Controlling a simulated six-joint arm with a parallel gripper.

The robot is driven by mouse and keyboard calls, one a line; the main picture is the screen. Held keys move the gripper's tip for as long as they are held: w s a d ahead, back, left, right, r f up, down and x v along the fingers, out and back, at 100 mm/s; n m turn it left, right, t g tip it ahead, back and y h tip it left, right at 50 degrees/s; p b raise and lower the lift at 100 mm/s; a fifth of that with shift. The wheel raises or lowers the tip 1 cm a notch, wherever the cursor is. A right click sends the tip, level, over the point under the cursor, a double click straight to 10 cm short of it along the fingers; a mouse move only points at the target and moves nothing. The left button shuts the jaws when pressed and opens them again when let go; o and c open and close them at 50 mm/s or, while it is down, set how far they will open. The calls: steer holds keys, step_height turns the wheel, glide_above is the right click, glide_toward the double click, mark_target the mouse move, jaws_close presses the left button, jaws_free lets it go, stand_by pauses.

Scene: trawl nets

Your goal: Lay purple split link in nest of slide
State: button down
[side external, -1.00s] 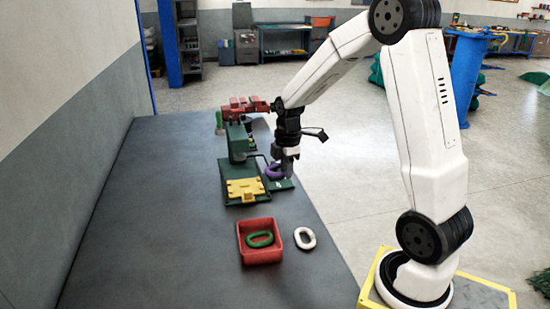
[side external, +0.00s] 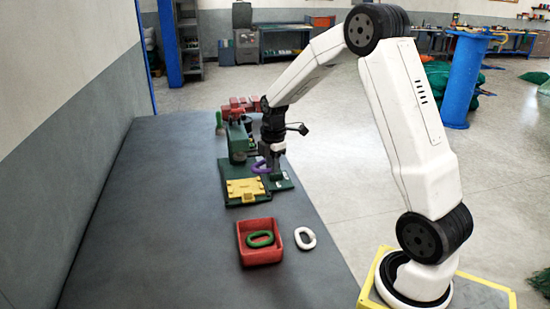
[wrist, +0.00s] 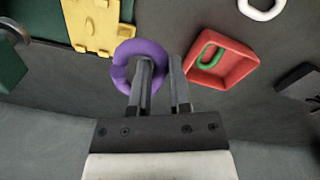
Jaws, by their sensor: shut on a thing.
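The purple split link (side external: 260,167) hangs in my gripper (side external: 272,166), beside the green fixture and behind the yellow plate. In the wrist view, the purple link (wrist: 122,70) is a ring with one finger through its opening and the other outside its right side. My gripper (wrist: 161,63) is shut on that side. The yellow plate (side external: 245,188), apparently the slide, lies on a green base. It also shows in the wrist view (wrist: 88,22), partly overlapped by the link. I cannot make out the nest clearly.
A red tray (side external: 262,259) holding a green link (side external: 260,240) stands in front on the grey bench. A white link (side external: 305,238) lies right of it. A green upright with red parts (side external: 240,104) rises behind the slide. The bench's left side is clear.

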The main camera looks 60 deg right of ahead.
steer(key=w+d+f, duration=0.1)
steer(key=w+f, duration=0.1)
steer(key=w, duration=0.1)
steer(key=w+d+f, duration=0.1)
steer(key=w+f, duration=0.1)
steer(key=w, duration=0.1)
steer(key=w+d+f, duration=0.1)
steer(key=w+f, duration=0.2)
steer(key=shift+w+d, duration=0.1)
steer(key=shift+d, duration=0.1)
steer(key=shift+w+d+f, duration=0.15)
steer(key=shift+w+f, duration=0.25)
steer(key=shift+f, duration=0.1)
steer(key=shift+f, duration=0.1)
steer(key=shift+w+d+f, duration=0.1)
steer(key=shift+w+f, duration=0.1)
steer(key=shift+f, duration=1.5)
